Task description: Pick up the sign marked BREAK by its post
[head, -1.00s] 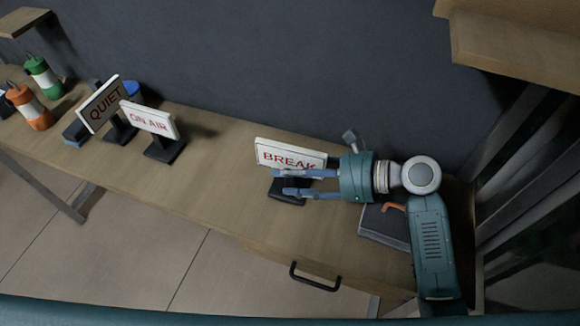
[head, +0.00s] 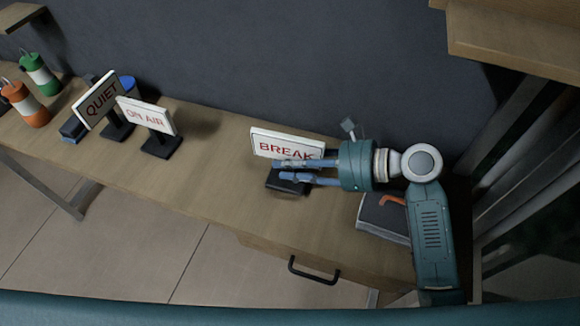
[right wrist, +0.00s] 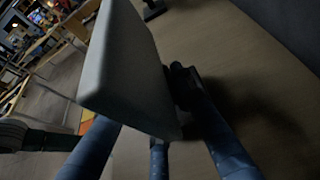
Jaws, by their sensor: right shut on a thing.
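The white sign marked BREAK (head: 271,144) with red letters stands upright on the right half of the wooden counter, above its dark base (head: 282,184). My right gripper (head: 278,170) reaches in from the right, low under the panel. Its blue fingers are shut on the sign's post, which they mostly hide. I cannot tell whether the base touches the counter. In the right wrist view the grey side of the sign's panel (right wrist: 128,75) rises between the blue fingers. My left gripper is in neither view.
An orange bottle (head: 28,103) and a green bottle (head: 41,75) are at the far left. A dark box (head: 383,217) lies under my right arm. Counter between ON AIR and BREAK is clear.

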